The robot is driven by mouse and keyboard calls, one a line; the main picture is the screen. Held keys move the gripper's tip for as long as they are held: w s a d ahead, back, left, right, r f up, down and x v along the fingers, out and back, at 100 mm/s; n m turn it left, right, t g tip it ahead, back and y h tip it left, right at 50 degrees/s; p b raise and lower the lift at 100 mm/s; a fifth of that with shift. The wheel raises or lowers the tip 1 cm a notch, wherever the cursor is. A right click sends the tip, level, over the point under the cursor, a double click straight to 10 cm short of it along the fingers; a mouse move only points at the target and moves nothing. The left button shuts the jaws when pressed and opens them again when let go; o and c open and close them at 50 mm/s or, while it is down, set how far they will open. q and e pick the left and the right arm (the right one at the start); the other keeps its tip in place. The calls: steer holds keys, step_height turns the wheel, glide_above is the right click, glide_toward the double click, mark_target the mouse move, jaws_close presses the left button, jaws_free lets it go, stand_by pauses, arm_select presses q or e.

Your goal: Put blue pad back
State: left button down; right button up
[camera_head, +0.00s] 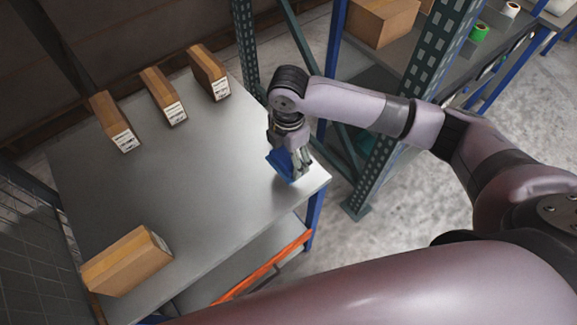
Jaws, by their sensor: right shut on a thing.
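The blue pad (280,164) is at the right end of the grey table (190,190), near its corner. My right gripper (294,170) points down over that corner and is shut on the pad. The pad is tilted, and the fingers hide part of it. I cannot tell whether its lower edge touches the table top. A large part of an arm of mine crosses the bottom of the view, but my left gripper is not in view.
Three cardboard boxes (163,96) stand along the table's far edge. Another box (127,262) lies at the near left. The middle of the table is clear. A green perforated rack post (420,85) stands right of the table, close to my right arm.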

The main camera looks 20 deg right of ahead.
mark_target(288, 155)
steer(key=shift+f, duration=3.05)
steer(key=shift+f, duration=0.2)
steer(key=o, duration=1.1)
step_height(288, 155, up, 12)
steer(key=shift+r+b, duration=0.25)
steer(key=shift+b, duration=0.3)
